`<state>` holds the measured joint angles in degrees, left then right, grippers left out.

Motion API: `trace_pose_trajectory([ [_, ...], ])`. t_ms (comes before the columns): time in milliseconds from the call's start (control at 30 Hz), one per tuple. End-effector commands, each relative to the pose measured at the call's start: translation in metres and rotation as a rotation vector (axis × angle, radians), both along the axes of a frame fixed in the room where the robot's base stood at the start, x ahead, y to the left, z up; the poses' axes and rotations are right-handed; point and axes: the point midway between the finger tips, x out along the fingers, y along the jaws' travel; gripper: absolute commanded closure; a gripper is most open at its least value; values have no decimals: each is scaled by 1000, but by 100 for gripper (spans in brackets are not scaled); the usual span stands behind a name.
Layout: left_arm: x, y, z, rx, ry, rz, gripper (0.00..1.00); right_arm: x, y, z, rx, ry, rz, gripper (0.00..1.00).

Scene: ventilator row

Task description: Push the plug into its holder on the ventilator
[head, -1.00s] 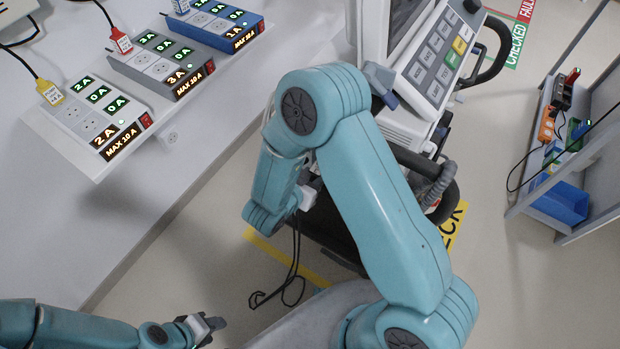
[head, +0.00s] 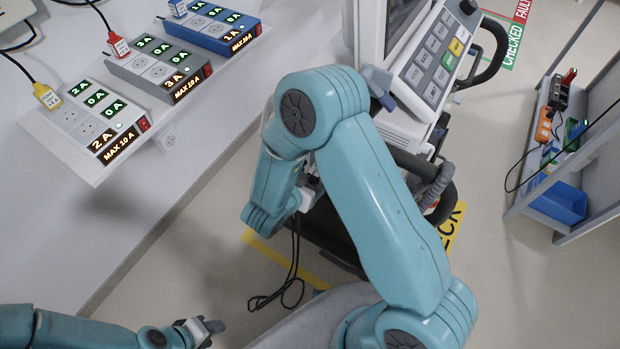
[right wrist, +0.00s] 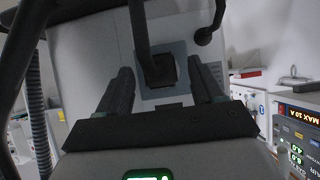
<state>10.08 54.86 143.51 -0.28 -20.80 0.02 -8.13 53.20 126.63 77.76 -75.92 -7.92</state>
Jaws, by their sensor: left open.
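The ventilator (head: 430,65), with its keypad and screen, stands at the top centre of the head view, partly hidden by my right arm. In the right wrist view my right gripper (right wrist: 162,88) has its two dark fingers apart. A dark block (right wrist: 160,70), which looks like the plug, sits between them against a grey plate (right wrist: 176,50), with visible gaps to both fingers. A thick dark cable rises from it. I cannot tell how deep it sits in a holder. In the head view the right fingertips are hidden. My left gripper (head: 212,328) is open and empty at the bottom.
Power strips (head: 100,120) with coloured plugs lie on the white wall shelf at the left. A black cable (head: 292,275) hangs below my right wrist. A grey shelf rack (head: 560,190) with a blue bin stands at the right. Floor between is clear.

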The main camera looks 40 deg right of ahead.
Motion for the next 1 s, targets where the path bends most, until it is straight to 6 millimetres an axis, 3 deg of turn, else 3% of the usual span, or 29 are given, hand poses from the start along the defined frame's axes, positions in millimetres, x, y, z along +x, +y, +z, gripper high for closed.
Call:
trace_pose_trajectory([
  [233,0,0,0,0,0,0,57,-1,2,1,1,1,1,33],
  [367,0,0,2,0,0,0,57,-5,13,9,1,0,4,33],
  [800,0,0,15,0,0,0,57,-42,98,70,1,-3,6,33],
  [1000,0,0,18,0,0,0,57,-52,121,85,2,-2,2,33],
])
